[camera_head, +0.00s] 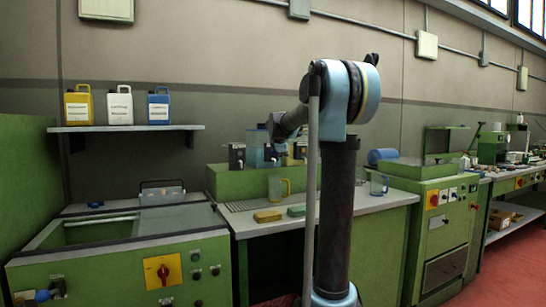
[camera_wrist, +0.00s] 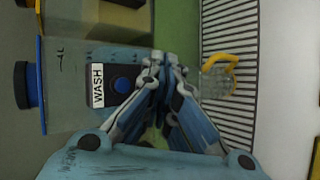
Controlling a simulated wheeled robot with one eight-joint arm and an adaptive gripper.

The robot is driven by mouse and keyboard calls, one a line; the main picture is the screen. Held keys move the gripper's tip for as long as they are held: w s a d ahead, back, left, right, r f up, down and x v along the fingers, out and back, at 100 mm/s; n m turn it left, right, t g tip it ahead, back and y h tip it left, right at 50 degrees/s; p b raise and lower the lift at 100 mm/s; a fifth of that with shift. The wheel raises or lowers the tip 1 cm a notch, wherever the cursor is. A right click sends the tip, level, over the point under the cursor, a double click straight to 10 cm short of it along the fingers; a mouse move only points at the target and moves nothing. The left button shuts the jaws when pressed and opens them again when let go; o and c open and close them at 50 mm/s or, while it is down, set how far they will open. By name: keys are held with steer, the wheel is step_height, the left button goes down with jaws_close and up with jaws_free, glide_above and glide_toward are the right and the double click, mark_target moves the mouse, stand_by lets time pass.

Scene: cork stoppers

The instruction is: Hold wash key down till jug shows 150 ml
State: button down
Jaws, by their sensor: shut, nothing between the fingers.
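The wash key is a round blue button (camera_wrist: 122,85) on a dark plate beside a white WASH label (camera_wrist: 97,86), on the blue-grey dispenser (camera_wrist: 65,80) in the wrist view. My gripper (camera_wrist: 165,64) is shut and empty, its fingertips just right of the key. I cannot tell whether they touch it. A clear jug with a yellow handle (camera_wrist: 217,78) is right of my fingertips, over a slatted grate (camera_wrist: 230,25). The jug also shows in the head view (camera_head: 275,190). Its level and marks are too small to read. My gripper is not clear in the head view.
A second jug, with a blue handle (camera_head: 378,184), stands right of my arm. A yellow sponge (camera_head: 267,216) and a green one (camera_head: 296,211) lie on the worktop (camera_head: 265,229). Yellow, white and blue canisters (camera_head: 119,106) stand on a wall shelf (camera_head: 130,128).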

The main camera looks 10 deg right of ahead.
mark_target(273, 152)
steer(key=shift+w+a, duration=0.3)
steer(key=shift+w, duration=0.55)
steer(key=shift+w+a, duration=0.25)
steer(key=shift+w, duration=0.55)
steer(key=shift+w+a, duration=0.3)
steer(key=shift+w, duration=0.55)
steer(key=shift+w, duration=0.15)
steer(key=shift+w+a+r, duration=0.1)
steer(key=shift+w, duration=0.1)
steer(key=shift+w+a, duration=0.15)
steer(key=shift+w, duration=0.25)
stand_by(4.8)
